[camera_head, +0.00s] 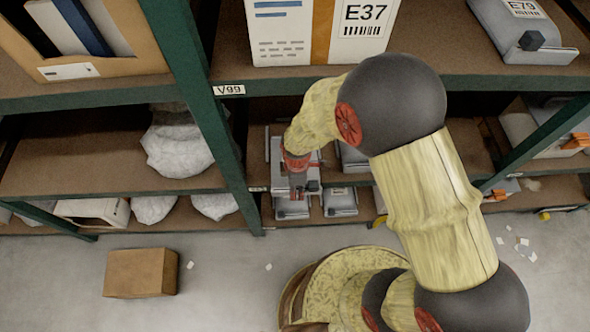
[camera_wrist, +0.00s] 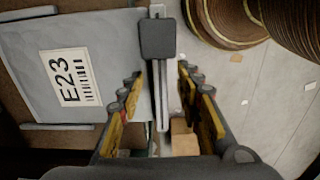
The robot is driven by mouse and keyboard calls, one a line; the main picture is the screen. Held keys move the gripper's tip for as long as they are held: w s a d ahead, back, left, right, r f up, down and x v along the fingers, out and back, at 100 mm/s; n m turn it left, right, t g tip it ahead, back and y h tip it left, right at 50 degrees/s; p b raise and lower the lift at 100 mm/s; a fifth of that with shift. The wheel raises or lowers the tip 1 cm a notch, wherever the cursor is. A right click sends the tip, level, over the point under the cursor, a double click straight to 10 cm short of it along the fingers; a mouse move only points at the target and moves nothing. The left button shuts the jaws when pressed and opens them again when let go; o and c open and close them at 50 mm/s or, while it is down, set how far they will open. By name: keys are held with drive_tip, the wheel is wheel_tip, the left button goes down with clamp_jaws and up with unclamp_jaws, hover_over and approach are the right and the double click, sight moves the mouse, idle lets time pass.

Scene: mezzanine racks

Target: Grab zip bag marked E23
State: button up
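The zip bag marked E23 (camera_wrist: 105,40) lies flat on a brown shelf in the wrist view, its white label facing up. A grey bar with a dark square block (camera_wrist: 158,40) runs along the bag's right edge. My gripper (camera_wrist: 159,78) is open, with one yellow-padded finger on each side of this bar. I cannot tell whether the fingers touch it. In the head view, my gripper (camera_head: 298,182) reaches down over a grey bag on the lower shelf; it and my wrist partly cover that bag, and its label cannot be read there.
Green rack posts (camera_head: 205,105) stand left of my arm. A box marked E37 (camera_head: 365,25) and a grey bag marked E79 (camera_head: 520,25) sit on the upper shelf. Another grey bag (camera_head: 340,202) lies lower down. A cardboard box (camera_head: 140,272) is on the floor at left.

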drive_tip(key=shift+c, duration=0.6)
drive_tip(key=c, duration=0.8)
